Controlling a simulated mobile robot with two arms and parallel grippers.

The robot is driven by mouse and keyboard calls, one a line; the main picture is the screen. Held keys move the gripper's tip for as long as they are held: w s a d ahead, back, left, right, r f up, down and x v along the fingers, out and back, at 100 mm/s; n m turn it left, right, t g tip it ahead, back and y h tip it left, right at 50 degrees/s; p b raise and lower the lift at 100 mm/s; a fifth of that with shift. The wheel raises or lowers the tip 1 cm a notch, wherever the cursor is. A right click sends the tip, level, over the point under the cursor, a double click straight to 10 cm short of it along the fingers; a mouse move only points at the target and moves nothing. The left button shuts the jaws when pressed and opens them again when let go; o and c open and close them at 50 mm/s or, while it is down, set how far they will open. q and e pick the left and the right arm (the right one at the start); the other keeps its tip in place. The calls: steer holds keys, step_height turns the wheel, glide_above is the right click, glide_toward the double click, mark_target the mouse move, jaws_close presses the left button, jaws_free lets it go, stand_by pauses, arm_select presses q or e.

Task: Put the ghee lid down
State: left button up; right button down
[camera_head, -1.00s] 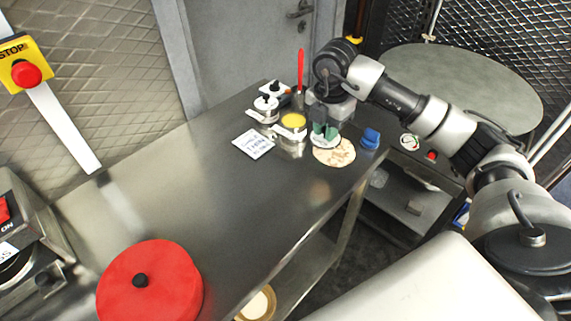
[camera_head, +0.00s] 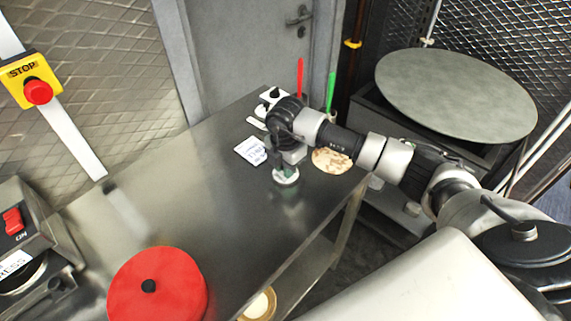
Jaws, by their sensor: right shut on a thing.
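My right gripper (camera_head: 284,164) is shut on the ghee lid (camera_head: 287,177), a small pale round disc held flat, fingers pointing down. The lid is low over the bare steel counter (camera_head: 230,215), in front of the printed card and left of the flatbread. I cannot tell whether it touches the counter. The open pot of yellow ghee, seen earlier, is hidden behind my right wrist. My left gripper is not in view.
A flatbread (camera_head: 331,160) lies right of the lid, and a white printed card (camera_head: 251,151) lies left. White-lidded pots (camera_head: 271,97) and red (camera_head: 300,75) and green (camera_head: 331,92) handles stand behind. A red round lid (camera_head: 157,287) is in front. The counter's middle is clear.

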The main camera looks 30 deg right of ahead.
steer(key=shift+f, duration=0.1)
steer(key=c, duration=1)
jaws_free()
step_height(320, 180, up, 12)
steer(key=b, duration=0.2)
steer(key=shift+b, duration=0.35)
